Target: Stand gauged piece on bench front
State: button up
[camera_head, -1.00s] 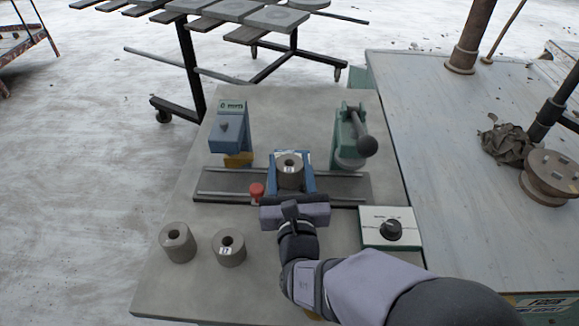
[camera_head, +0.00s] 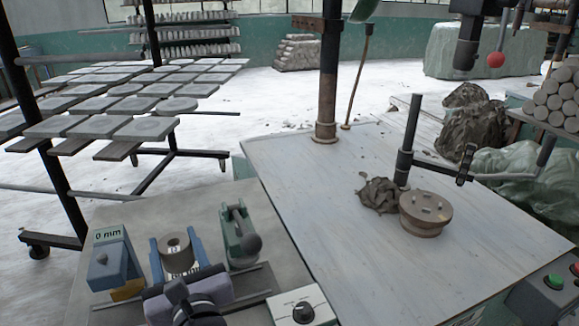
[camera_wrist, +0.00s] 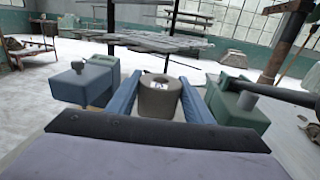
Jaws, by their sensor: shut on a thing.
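A grey clay cylinder (camera_head: 177,258) with a hole in its top and a small white label stands upright between the two blue fingers of my gripper (camera_head: 175,241). It also shows in the wrist view (camera_wrist: 158,100). My gripper is shut on it, over the dark rail of the gauge. Whether its base touches the rail is hidden. The blue gauge block (camera_head: 112,262) with a "0 mm" display is to its left. The green clamp (camera_head: 239,238) with a dark lever is to its right. The grey bench (camera_head: 90,215) carries them; its front is out of the current head view.
A white control box (camera_head: 305,308) with a dark knob is right of the rail. The pale table (camera_head: 310,190) adjoins on the right, with a round spool (camera_head: 425,213) and a dark crumpled lump (camera_head: 380,194). A slab rack (camera_head: 145,128) stands behind.

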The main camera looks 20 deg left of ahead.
jog(key=w+r+p, duration=0.3)
jog(key=r+p, duration=0.1)
jog(key=r, duration=0.4)
jog(key=w+r+p, duration=0.3)
jog(key=r+p, duration=0.2)
jog(key=r, duration=0.2)
jog(key=w+d+r+m+t+h+p, duration=0.2)
jog(key=w+d+h, duration=0.1)
jog(key=w+d, duration=0.4)
jog(key=w+d+r+m+t+h+p, duration=0.2)
jog(key=w+d+m+t+h, duration=0.1)
jog(key=w+d, duration=0.4)
jog(key=w+d+f+m+h+p, duration=0.3)
jog(key=d+f+m+h, duration=0.2)
jog(key=d+f+h, duration=0.5)
jog(key=w+d+f+m+h+p, duration=0.2)
jog(key=w+d+f+m+h, duration=0.3)
jog(key=d+f, duration=0.5)
jog(key=s+d+f, duration=0.3)
jog(key=s+d, duration=0.2)
jog(key=d, duration=0.1)
jog(key=s+d+f+h+p, duration=0.1)
jog(key=s+d+f, duration=0.2)
jog(key=s+d, duration=0.2)
jog(key=s+d+f+m+h+p, duration=0.1)
jog(key=s+d+f, duration=0.2)
jog(key=s+d, duration=0.2)
jog(key=shift+d+f, duration=0.3)
jog(key=shift+d, duration=1.4)
